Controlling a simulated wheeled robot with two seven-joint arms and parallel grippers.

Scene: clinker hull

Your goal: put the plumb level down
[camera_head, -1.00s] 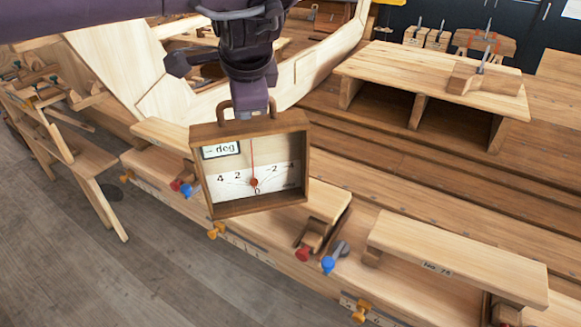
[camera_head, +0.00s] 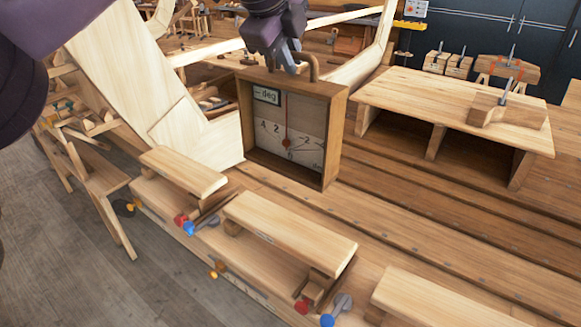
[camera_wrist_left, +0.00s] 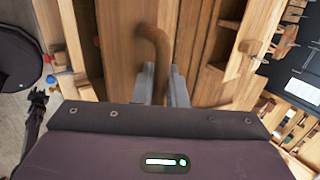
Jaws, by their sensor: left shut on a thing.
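The plumb level (camera_head: 312,120) is a square wooden box with a white degree dial, a red needle and a brown handle on top. My left gripper (camera_head: 290,66) is shut on its handle and holds it in the air, above the wooden planking in the head view. The box is turned a little, its face toward the lower left. In the left wrist view the curved handle (camera_wrist_left: 150,45) passes between the grey fingers (camera_wrist_left: 167,85).
Low wooden benches (camera_head: 290,232) with red and blue clamp knobs stand in front. A wide bench (camera_head: 455,105) with a clamped block stands at the right. Pale hull planks (camera_head: 120,60) rise behind on the left. Grey floor (camera_head: 70,240) is clear at lower left.

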